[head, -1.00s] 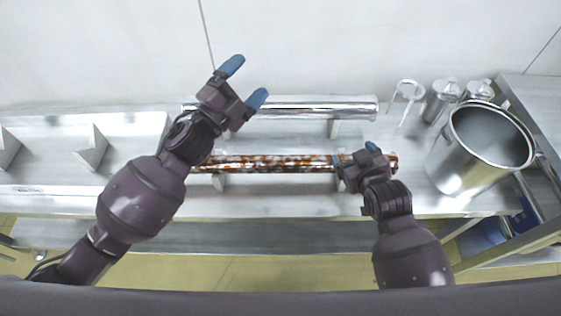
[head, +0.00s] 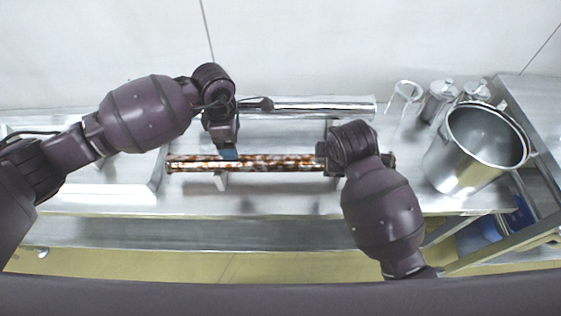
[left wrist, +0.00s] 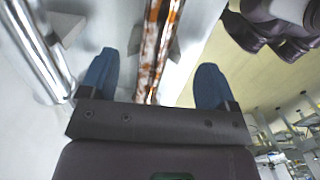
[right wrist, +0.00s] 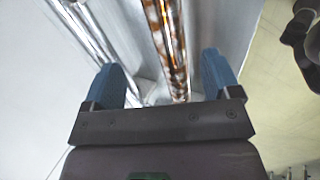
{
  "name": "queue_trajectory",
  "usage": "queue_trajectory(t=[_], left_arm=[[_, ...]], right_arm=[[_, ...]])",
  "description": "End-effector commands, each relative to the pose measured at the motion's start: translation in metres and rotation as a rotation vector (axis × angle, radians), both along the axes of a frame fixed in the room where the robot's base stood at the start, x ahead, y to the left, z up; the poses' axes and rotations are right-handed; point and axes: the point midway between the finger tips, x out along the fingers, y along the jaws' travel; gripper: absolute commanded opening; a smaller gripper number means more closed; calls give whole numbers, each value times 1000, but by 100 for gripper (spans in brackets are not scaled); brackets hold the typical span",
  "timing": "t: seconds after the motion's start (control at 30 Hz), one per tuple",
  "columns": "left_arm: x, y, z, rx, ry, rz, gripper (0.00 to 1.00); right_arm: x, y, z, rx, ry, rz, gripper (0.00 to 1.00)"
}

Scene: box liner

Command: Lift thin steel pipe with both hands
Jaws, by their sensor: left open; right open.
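A thin pipe (head: 275,163) with a rusty brown and white mottled surface lies left to right on supports on the steel counter. A thicker shiny pipe (head: 315,107) lies parallel behind it. My left gripper (head: 227,148) is over the left part of the mottled pipe. In the left wrist view the mottled pipe (left wrist: 157,45) runs between the two open blue fingers (left wrist: 155,78). My right gripper (head: 325,158) is at the pipe's right part, its fingers mostly hidden by my arm. In the right wrist view the mottled pipe (right wrist: 168,40) lies between the open fingers (right wrist: 165,76).
A large steel pot (head: 468,160) stands at the right end of the counter. Small metal canisters (head: 440,97) and a wire-like holder (head: 404,94) are behind it. The shiny pipe is close to one finger in both wrist views. The counter front (head: 270,205) is clear.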

Motion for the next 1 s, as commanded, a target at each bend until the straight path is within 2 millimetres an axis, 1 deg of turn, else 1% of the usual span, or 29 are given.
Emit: queue_trajectory(t=[0.03,0.13,0.43,0.57,0.77,1.0], left_arm=[[0,5,-1,28,0,-11,83],[-1,9,-1,58,3,-23,83],[-1,10,-1,60,4,-24,83],[-1,9,-6,58,5,-24,83],[-2,9,-31,58,7,-22,83],[-2,9,-69,57,7,-22,83]], right_arm=[[-2,-1,-1,-15,13,17,83],[-4,-2,-2,-32,27,40,83],[-4,-2,-3,-35,29,43,83],[-2,-2,-7,-35,29,42,83],[8,-2,-29,-34,31,41,83],[25,-2,-63,-35,30,41,83]])
